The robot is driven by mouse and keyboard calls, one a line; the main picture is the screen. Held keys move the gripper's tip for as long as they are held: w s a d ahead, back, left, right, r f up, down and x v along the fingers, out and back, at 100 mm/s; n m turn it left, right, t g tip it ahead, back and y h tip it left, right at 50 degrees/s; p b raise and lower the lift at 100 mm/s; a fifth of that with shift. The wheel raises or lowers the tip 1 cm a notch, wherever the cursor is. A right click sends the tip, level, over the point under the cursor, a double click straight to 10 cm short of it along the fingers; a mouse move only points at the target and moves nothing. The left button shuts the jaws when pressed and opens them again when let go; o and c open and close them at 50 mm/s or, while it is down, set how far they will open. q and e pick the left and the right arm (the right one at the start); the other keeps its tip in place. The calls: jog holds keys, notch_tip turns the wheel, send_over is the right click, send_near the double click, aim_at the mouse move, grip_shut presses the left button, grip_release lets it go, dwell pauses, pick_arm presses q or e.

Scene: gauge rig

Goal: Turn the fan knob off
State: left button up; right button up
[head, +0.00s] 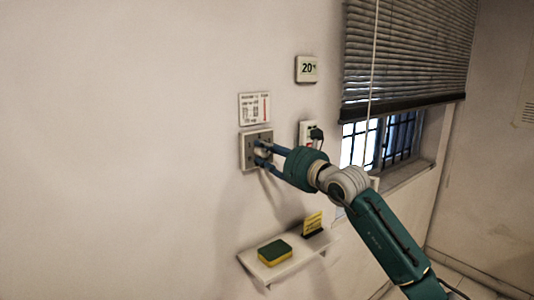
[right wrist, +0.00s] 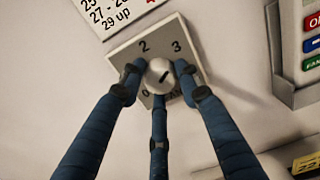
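The fan knob (right wrist: 158,75) is a round white dial with a short dark mark, tilted toward upper right and lower left in the right wrist view. It sits on a grey wall plate (right wrist: 124,50) printed with 0, 2 and 3; other print is partly hidden by the fingers. In the head view the plate (head: 247,151) is on the wall, left of the window. My right gripper (head: 263,153) reaches it from the right. Its three blue fingers (right wrist: 158,80) close around the knob from left, right and below, with no clear gap. My left gripper is out of view.
A printed card (head: 254,108) hangs just above the plate, and a display reading 20 (head: 306,69) is higher right. A wall unit (head: 307,131) is close right. Below, a shelf (head: 287,268) holds a sponge (head: 274,252) and a yellow card (head: 313,224). The wall to the left is bare.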

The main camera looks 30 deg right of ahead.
jog(key=c, duration=0.5)
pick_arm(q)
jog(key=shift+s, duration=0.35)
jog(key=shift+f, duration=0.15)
pick_arm(e)
jog(key=shift+f, duration=0.1)
